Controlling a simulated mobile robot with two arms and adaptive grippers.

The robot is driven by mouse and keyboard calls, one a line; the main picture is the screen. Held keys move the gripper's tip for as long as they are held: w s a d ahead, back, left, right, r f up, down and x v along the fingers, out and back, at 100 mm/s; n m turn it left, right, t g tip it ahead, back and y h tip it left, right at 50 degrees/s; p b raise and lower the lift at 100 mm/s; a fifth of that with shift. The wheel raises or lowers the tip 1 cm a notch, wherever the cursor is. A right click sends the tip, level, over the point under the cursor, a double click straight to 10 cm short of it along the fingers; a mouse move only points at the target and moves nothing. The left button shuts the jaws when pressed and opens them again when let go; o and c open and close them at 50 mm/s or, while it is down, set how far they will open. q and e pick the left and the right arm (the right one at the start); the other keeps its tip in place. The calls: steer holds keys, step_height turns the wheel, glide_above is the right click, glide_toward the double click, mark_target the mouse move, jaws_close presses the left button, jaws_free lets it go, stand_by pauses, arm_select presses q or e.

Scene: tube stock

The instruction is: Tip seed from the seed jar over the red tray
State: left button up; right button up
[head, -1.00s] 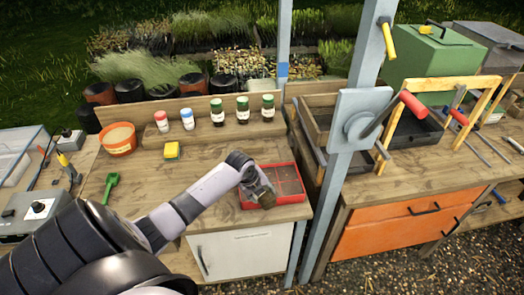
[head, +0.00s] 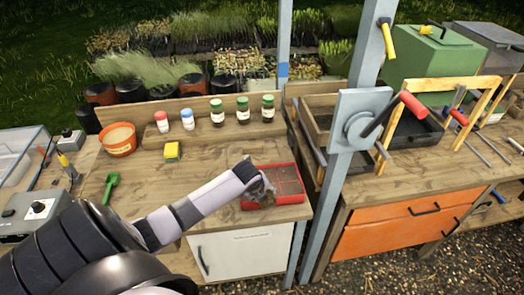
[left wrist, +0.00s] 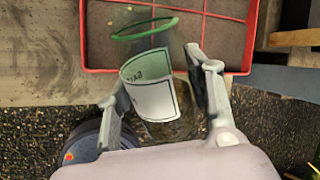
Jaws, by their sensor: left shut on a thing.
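The seed jar (left wrist: 158,98) is clear, with a white and green label and a green ring at its mouth. My left gripper (left wrist: 160,84) is shut around it; the gripper also shows in the head view (head: 262,188). In the left wrist view the mouth points toward the red tray (left wrist: 83,35), and brownish seed shows at the bottom end. The red tray (head: 275,206) lies on the wooden bench with dark, divided cells. The jar is small and partly hidden in the head view, near the tray's left part. I cannot tell whether seed is falling. My right gripper is out of view.
A yellow sponge (head: 172,151), a green scoop (head: 111,185) and an orange pot (head: 118,138) are on the bench left of the tray. Several capped bottles stand on the back ledge. A grey post (head: 340,180) rises to the right of the tray.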

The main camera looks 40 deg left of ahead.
arm_select(q)
steer(key=shift+w, duration=0.1)
steer(key=w+d, duration=0.4)
steer(key=w, duration=0.1)
steer(key=shift+d+b, duration=0.25)
steer(key=shift+b, duration=0.15)
stand_by(0.5)
steer(key=shift+a+r, duration=0.1)
steer(key=shift+w+g+h, duration=0.1)
steer(key=shift+g+h, duration=0.2)
steer(key=shift+h, duration=0.7)
steer(key=shift+p, duration=0.3)
steer(key=shift+y, duration=1)
